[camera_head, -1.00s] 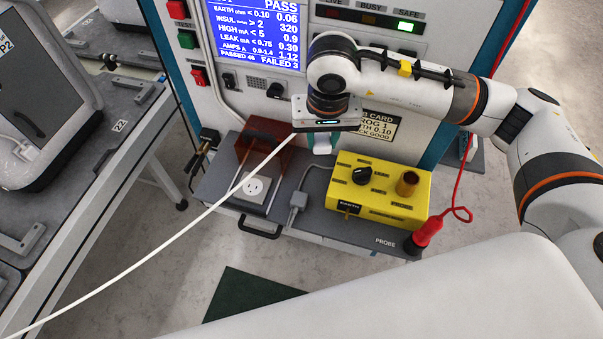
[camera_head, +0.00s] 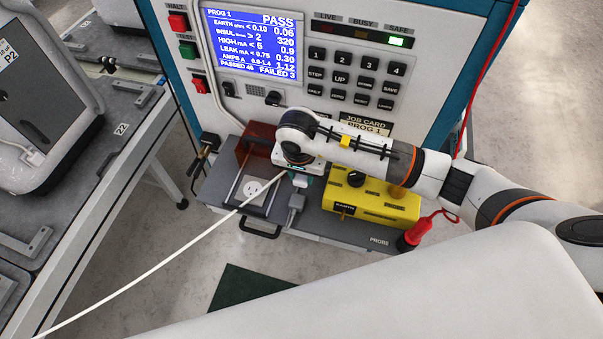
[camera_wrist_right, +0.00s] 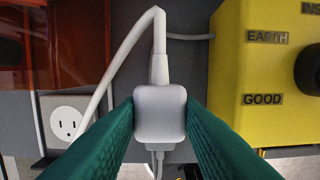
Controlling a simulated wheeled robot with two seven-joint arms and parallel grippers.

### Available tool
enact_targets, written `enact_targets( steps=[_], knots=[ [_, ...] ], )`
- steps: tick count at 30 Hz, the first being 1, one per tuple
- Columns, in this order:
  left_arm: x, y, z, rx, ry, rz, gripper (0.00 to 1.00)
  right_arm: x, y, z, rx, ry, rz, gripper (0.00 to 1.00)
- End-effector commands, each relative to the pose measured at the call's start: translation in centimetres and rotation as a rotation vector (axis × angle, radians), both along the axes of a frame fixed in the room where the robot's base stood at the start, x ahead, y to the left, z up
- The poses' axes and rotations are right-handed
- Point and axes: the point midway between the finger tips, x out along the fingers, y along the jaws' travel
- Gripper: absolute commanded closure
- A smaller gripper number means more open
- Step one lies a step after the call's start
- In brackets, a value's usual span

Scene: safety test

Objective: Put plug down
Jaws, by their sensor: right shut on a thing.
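A white plug (camera_wrist_right: 160,112) with a white cable is between the green fingers of my right gripper (camera_wrist_right: 160,118) in the right wrist view, and they are shut on it. In the head view my right gripper (camera_head: 300,178) hangs over the shelf, and its wrist hides most of the plug. The white cable (camera_head: 190,236) runs from it down to the lower left. My left gripper is out of view.
The grey shelf (camera_head: 330,222) carries a yellow box (camera_head: 385,204) at right and a red probe (camera_head: 415,233) at its right end. A reddish-brown translucent cover (camera_head: 256,140) stands behind the socket. The tester screen (camera_head: 251,43) reads PASS, and the green SAFE lamp (camera_head: 400,41) is lit.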

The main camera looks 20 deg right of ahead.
Motion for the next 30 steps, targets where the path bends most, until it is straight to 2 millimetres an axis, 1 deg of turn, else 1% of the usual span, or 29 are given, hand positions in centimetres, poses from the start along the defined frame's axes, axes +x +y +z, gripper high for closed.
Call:
enact_targets(
  steps=[1,3,9,22,26,27,30],
  knots=[
    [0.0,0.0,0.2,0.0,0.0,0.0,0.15,-0.1,0.0,-0.6,-0.001,0.004,-0.001,0.91],
    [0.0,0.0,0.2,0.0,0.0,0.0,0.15,0.0,0.0,-0.9,0.001,-0.001,0.0,0.91],
    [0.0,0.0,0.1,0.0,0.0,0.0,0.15,0.0,0.0,-1.0,0.0,-0.001,0.001,0.91],
    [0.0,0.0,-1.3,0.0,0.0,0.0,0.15,0.0,-0.1,-2.2,-0.001,-0.002,0.001,0.91],
    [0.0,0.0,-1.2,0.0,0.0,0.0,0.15,0.0,0.0,-2.1,-0.001,-0.001,0.001,0.91],
    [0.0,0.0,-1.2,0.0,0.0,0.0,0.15,0.0,-0.1,-2.1,-0.001,-0.001,0.001,0.62],
    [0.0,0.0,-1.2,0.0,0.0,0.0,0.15,0.0,0.0,-2.1,-0.001,-0.001,0.001,0.46]
  ],
)
